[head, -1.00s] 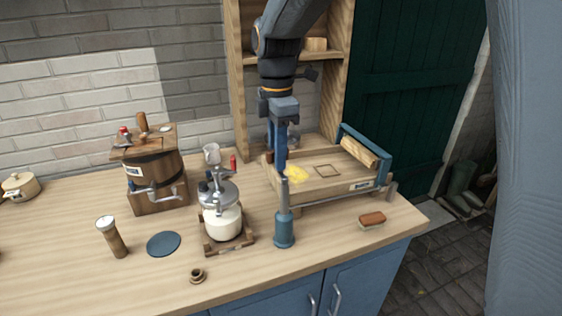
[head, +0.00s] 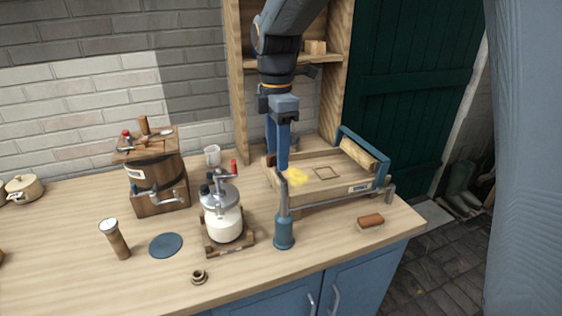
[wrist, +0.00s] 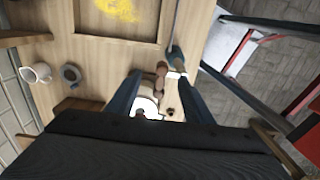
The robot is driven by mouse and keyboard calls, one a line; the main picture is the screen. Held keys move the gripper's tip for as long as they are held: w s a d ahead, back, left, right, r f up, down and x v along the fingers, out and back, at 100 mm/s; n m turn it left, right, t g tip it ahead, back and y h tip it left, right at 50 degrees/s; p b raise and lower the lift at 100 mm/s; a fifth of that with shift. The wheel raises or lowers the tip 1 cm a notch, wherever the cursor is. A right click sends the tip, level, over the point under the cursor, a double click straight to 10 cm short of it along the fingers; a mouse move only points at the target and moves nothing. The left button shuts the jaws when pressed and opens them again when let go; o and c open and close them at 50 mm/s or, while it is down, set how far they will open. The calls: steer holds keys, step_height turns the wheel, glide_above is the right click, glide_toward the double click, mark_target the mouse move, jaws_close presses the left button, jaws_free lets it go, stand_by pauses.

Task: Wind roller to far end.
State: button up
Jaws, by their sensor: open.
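The worker tray (head: 345,192) is a shallow wooden tray on the right of the counter, with a yellow lump of butter (head: 297,176) near its left end. The wooden roller (head: 358,153) sits in a blue frame (head: 382,178) at the tray's right end. A small brown knob (head: 269,158) shows at the tray's left end; brown rounded pieces (wrist: 161,68) show ahead of my fingertips in the wrist view. My gripper (head: 276,165) points down at the left end of the tray. Its blue fingers are apart, with nothing clearly held between them (wrist: 160,88).
A separator with a white jar (head: 222,222) stands left of the tray, and a blue-based upright cylinder (head: 284,230) stands in front. A brush (head: 370,222) lies near the right front edge. A shelf (head: 300,60) rises behind.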

steer(key=shift+r+p, duration=1.95)
steer(key=shift+r, duration=0.65)
steer(key=shift+f, duration=0.1)
